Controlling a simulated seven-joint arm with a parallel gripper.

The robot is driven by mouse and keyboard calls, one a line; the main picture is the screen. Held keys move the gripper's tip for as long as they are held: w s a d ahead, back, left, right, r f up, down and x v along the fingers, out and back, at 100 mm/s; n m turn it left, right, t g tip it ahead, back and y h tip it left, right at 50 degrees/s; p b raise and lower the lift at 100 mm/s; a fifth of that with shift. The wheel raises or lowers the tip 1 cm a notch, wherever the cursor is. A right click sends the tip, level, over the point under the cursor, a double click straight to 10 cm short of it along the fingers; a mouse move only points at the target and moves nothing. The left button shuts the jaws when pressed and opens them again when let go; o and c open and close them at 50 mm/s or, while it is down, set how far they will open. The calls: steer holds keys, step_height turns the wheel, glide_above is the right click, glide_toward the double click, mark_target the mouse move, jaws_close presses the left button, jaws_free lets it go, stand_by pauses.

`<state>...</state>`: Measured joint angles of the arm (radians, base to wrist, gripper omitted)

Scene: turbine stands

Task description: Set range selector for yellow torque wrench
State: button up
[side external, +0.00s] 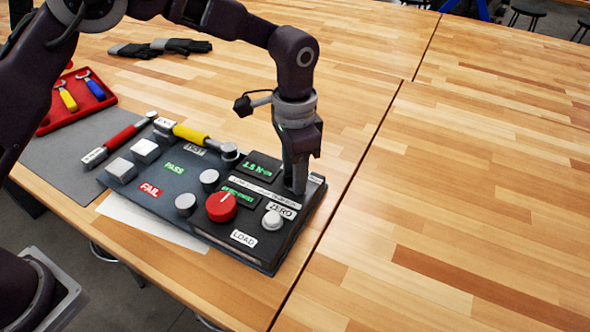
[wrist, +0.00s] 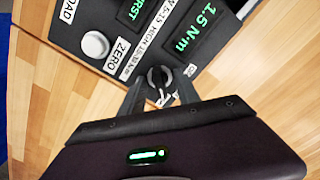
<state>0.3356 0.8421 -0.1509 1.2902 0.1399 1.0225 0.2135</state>
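The black range selector knob (wrist: 159,76) sits on the torque tester (side external: 262,258), beside a white label with low and high ranges. My gripper (wrist: 160,88) points down at it, its two fingers apart on either side of the knob, with a small gap showing. In the side view my gripper (side external: 296,188) is at the tester's right end and hides the knob. The yellow torque wrench (side external: 190,134) lies at the back of the tester, near a TEST label. A green display (wrist: 194,25) reads about 1.5 N·m.
A red-handled wrench (side external: 124,137) lies left of the yellow one. The tester also has a red dial (side external: 221,207) and a ZERO button (side external: 272,220). A red tray (side external: 78,100) with small tools and dark gloves (side external: 160,48) lie behind. The table's right side is clear.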

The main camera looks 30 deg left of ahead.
steer(key=shift+o, duration=0.2)
steer(key=shift+o, duration=0.6)
steer(key=shift+r, duration=2.5)
